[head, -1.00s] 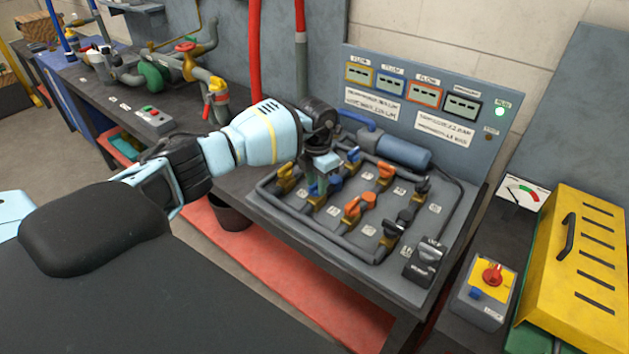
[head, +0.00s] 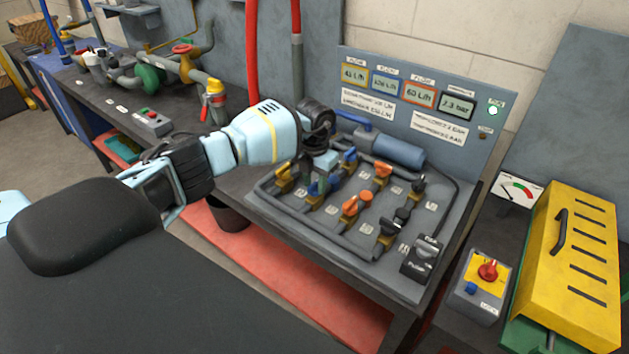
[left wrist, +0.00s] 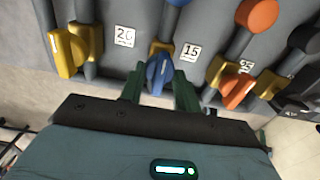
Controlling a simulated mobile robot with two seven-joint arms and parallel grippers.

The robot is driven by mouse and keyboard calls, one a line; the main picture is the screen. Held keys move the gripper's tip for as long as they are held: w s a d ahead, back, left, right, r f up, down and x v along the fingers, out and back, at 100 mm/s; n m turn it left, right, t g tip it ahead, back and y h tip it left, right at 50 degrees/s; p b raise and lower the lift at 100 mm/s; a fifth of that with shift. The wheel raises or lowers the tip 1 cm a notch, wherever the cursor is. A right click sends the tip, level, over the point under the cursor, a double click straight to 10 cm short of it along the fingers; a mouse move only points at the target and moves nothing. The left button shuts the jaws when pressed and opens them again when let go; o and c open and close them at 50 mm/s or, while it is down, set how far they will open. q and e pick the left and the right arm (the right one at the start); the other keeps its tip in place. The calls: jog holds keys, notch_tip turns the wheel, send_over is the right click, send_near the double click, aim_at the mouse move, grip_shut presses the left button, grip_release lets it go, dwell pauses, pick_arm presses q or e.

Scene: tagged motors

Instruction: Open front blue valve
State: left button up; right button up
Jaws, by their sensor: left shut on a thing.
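The front blue valve (left wrist: 158,74) shows in the left wrist view, between the 20 and 15 tags. Its blue handle points roughly along its pipe. My left gripper (left wrist: 159,88) has its green fingers on both sides of this handle and is shut on it. In the head view my left gripper (head: 318,184) reaches down to the front row of valves, and its hand and fingers mostly hide the front blue valve. A second blue valve (head: 350,157) sits in the row behind. My right gripper is not in view.
A front yellow valve (left wrist: 68,50) and a front orange valve (left wrist: 238,88) flank the held one closely. Black valves (head: 390,229) stand farther right, beside a pump switch box (head: 423,255). The panel's displays (head: 388,83) show readings, with a green lamp (head: 493,110) lit.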

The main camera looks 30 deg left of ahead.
aim_at(315, 183)
pick_arm(q)
jog(key=o, duration=1)
jog(key=shift+c, duration=0.2)
jog(key=shift+r, duration=0.15)
notch_tip(315, 183, up, 8)
jog(key=shift+f, duration=0.15)
jog(key=shift+f, duration=0.1)
